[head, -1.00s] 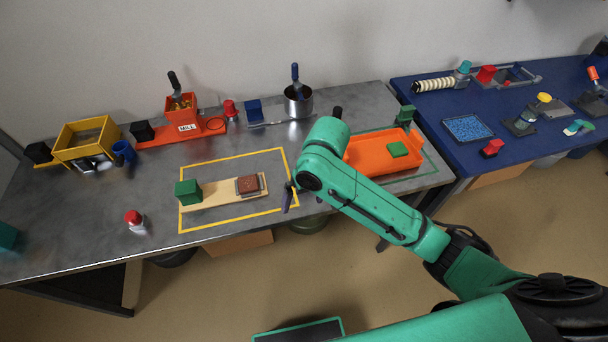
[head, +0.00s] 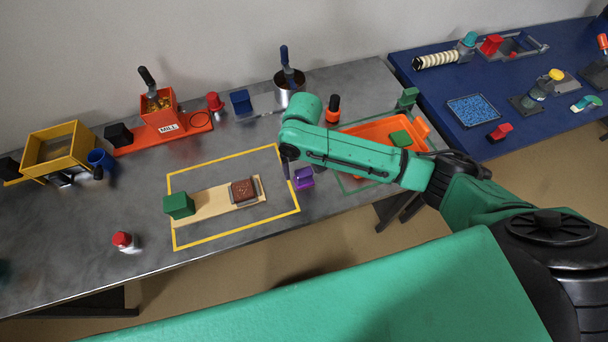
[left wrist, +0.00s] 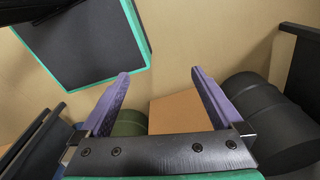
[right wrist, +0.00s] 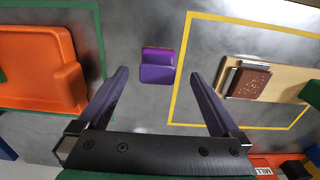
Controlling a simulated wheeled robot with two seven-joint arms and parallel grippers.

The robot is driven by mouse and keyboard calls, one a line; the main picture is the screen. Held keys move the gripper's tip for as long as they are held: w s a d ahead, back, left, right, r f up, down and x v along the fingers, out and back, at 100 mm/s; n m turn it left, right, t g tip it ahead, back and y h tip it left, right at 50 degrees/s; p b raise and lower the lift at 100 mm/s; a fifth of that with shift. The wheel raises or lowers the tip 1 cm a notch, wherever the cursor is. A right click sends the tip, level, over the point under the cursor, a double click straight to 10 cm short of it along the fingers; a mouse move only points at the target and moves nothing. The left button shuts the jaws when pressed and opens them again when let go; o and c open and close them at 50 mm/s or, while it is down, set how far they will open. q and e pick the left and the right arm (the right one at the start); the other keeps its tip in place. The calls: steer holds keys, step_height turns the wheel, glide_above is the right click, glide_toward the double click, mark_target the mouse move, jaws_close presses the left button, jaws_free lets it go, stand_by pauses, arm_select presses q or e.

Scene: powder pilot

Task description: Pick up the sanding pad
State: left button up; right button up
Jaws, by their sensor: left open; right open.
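A small purple block (head: 303,178) with a raised part, which looks like the sanding pad, lies on the grey table just right of the yellow outline. In the right wrist view the purple block (right wrist: 157,66) shows between and beyond the fingertips of my right gripper (right wrist: 159,73). My right gripper (head: 288,168) is open and empty, above the table beside the block in the head view. A brown speckled block (head: 244,190) in a metal holder sits on a wooden board (head: 213,201) inside the outline. My left gripper (left wrist: 160,73) is open and empty, over the floor.
A green block (head: 179,205) stands on the board's left end. An orange tray (head: 418,126) is partly hidden behind my right arm. A black-and-orange item (head: 333,108) stands behind the arm. A red-capped shaker (head: 123,241) stands at the front left, with bare table around it.

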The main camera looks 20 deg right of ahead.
mark_target(304, 178)
steer(key=f, duration=0.2)
steer(key=f+p, duration=0.1)
steer(key=f, duration=0.1)
steer(key=w+f, duration=0.1)
steer(key=f, duration=0.1)
steer(key=shift+d, duration=0.15)
steer(key=shift+s+f, duration=0.15)
steer(key=shift+f, duration=0.2)
steer(key=c, duration=1.4)
arm_select(q)
steer(key=shift+w+d+r, duration=0.1)
steer(key=shift+w+r, duration=0.6)
steer(key=shift+w, duration=0.35)
steer(key=shift+f+b, duration=0.6)
steer(key=shift+f, duration=0.1)
arm_select(e)
step_height(304, 178, up, 20)
